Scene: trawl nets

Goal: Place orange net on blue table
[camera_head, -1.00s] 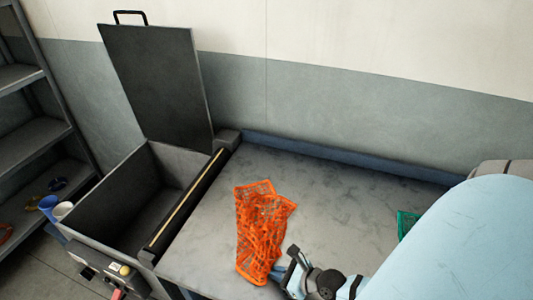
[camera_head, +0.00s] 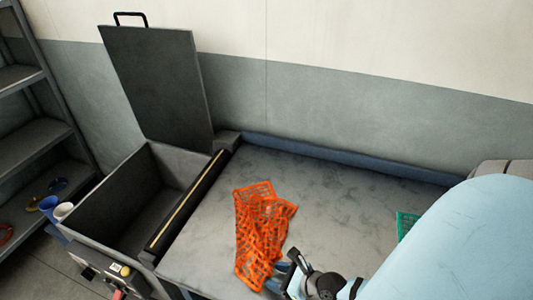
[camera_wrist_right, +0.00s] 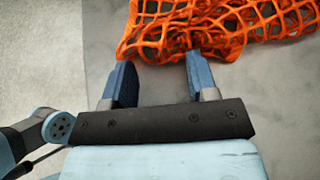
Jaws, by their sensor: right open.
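The orange net (camera_head: 262,232) lies crumpled on the grey top of the table (camera_head: 345,215), which has a blue rim along its back. My right gripper (camera_head: 283,272) is at the net's lower right edge. In the right wrist view, the right gripper (camera_wrist_right: 160,75) is open, its two blue fingers apart. The orange net (camera_wrist_right: 215,25) lies just ahead of the fingertips there, with its near edge at or touching them; I cannot tell if any mesh is between them. My left gripper is not in view.
An open dark bin (camera_head: 125,205) with a raised lid (camera_head: 160,85) stands left of the table. A green net (camera_head: 405,222) lies at the right, partly hidden by my arm. Shelves (camera_head: 35,140) stand at the far left. The back of the tabletop is clear.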

